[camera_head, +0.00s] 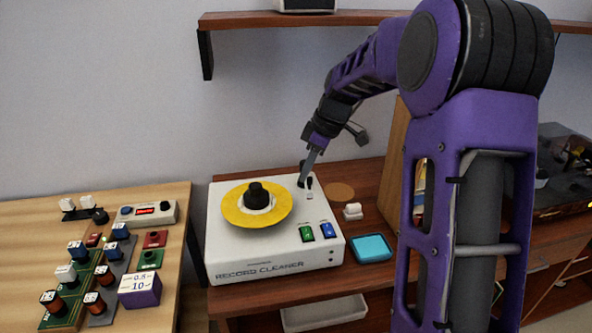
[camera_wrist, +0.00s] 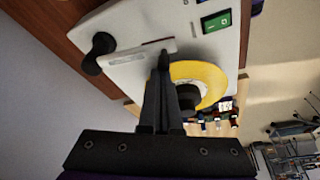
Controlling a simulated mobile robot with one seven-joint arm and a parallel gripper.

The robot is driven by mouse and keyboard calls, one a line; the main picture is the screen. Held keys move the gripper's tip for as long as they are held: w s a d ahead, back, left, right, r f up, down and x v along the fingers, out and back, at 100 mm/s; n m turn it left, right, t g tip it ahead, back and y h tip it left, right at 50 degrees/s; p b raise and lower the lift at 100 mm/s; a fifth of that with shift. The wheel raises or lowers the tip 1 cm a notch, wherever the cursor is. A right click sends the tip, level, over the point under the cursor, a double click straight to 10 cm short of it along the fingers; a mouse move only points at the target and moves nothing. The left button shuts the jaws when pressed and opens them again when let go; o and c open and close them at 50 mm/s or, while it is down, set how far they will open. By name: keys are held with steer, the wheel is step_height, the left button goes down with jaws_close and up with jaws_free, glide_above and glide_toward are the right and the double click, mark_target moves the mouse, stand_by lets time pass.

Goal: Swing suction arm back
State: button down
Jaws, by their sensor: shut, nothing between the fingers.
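The white record cleaner (camera_head: 225,245) stands on the brown bench, with a yellow disc (camera_head: 232,212) under a black centre clamp (camera_head: 258,195). In the wrist view, a pale bar that looks like the suction arm (camera_wrist: 130,56) runs from a black post (camera_wrist: 103,45) to beside my fingertips. It lies off the disc on the cleaner's top. My gripper (camera_head: 302,184) points down at the cleaner's back right corner, right of the disc. In the wrist view my gripper (camera_wrist: 164,58) is shut and empty, its tips at the bar's end; whether they touch is unclear. My fingers partly hide the disc.
A green switch (camera_head: 306,233) and a blue switch (camera_head: 326,230) are on the cleaner's front right. A blue tray (camera_head: 372,248) and a small white block (camera_head: 352,211) lie to its right. The left table (camera_head: 150,195) holds several electronic parts. A shelf (camera_head: 290,19) hangs above.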

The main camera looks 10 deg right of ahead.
steer(key=shift+s+d, duration=0.15)
steer(key=shift+d, duration=0.75)
steer(key=shift+a, duration=0.4)
step_height(320, 180, up, 10)
steer(key=p, duration=0.1)
steer(key=shift+f, duration=0.25)
steer(key=shift+a+f, duration=0.1)
